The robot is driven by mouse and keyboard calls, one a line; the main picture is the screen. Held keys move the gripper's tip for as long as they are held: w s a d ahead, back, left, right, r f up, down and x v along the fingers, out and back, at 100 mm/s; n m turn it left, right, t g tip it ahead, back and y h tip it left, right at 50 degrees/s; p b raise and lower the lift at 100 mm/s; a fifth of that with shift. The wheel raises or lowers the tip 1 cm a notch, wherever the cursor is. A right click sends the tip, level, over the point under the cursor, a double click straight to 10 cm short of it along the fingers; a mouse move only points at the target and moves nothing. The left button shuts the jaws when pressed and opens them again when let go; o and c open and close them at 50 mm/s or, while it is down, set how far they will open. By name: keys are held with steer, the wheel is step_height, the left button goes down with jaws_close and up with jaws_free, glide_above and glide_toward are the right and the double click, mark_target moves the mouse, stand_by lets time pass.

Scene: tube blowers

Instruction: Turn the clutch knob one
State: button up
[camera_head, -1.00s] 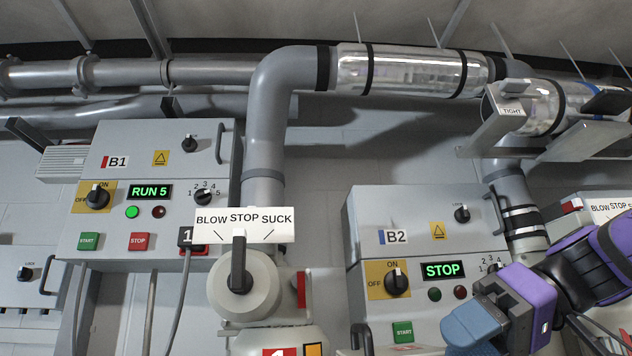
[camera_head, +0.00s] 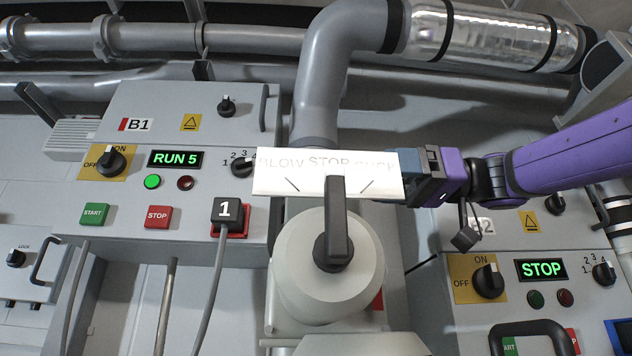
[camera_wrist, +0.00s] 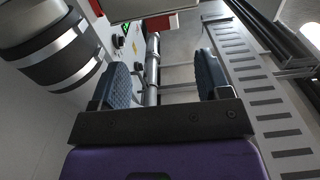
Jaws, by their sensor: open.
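No part in view carries the word clutch, so I cannot tell which one is clutch knob one. A black lever handle (camera_head: 337,232) stands upright on a round pale housing (camera_head: 300,275), pointing to STOP on the white BLOW STOP SUCK sign (camera_head: 275,180). My gripper (camera_head: 405,165) is at the sign's right end in the head view, its tips partly hidden by the sign. In the wrist view my gripper (camera_wrist: 163,82) is open, with nothing between its two blue pads.
Box B1 (camera_head: 105,185) at left reads RUN 5; a black plug marked 1 (camera_head: 227,213) with a cable sits on it. Box B2 (camera_head: 450,285) at right reads STOP. A grey pipe (camera_head: 322,95) rises behind the sign. A banded pipe (camera_wrist: 55,50) is at the wrist view's left.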

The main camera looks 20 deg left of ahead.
steer(key=x, duration=0.9)
steer(key=shift+s+a+r, duration=0.15)
steer(key=shift+s+a, duration=0.1)
steer(key=shift+s, duration=0.05)
steer(key=c, duration=0.9)
